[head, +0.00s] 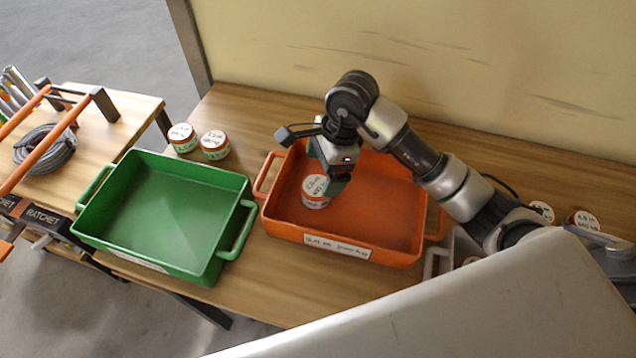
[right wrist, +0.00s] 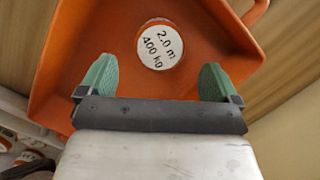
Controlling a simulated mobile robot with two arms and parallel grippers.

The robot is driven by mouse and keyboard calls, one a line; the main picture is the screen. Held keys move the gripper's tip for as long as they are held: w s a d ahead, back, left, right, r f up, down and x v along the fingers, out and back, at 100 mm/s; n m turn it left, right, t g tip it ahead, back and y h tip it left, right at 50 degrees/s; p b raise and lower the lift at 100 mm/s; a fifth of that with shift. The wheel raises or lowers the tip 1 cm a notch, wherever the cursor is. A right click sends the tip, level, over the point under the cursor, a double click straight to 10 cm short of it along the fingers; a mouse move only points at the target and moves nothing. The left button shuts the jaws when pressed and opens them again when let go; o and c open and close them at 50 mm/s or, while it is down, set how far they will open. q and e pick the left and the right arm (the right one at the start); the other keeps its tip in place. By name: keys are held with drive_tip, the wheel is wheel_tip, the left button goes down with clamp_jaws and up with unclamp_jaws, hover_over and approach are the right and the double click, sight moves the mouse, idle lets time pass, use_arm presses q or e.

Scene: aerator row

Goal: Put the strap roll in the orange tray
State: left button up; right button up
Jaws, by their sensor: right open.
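A strap roll (head: 315,192), red and white with a label on top, sits inside the orange tray (head: 296,228). In the right wrist view the roll (right wrist: 160,47) shows its round label, "2.0 m 400 kg", on the orange tray floor (right wrist: 100,35). My right gripper (head: 333,185) is over the tray, just above the roll. In the right wrist view its green fingertips (right wrist: 158,80) are spread apart, with the roll beyond them and nothing held. My left gripper is not in view.
An empty green tray (head: 240,225) stands left of the orange one. Two more rolls (head: 182,138) (head: 215,145) stand behind it. Other rolls (head: 583,221) are at the right. A side table (head: 110,140) at the left holds a grey cable coil (head: 52,150). A panel (head: 450,60) closes the back.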

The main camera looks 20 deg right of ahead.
drive_tip(key=b+v, duration=0.1)
drive_tip(key=v, duration=0.5)
drive_tip(key=shift+a, duration=0.1)
idle(0.3)
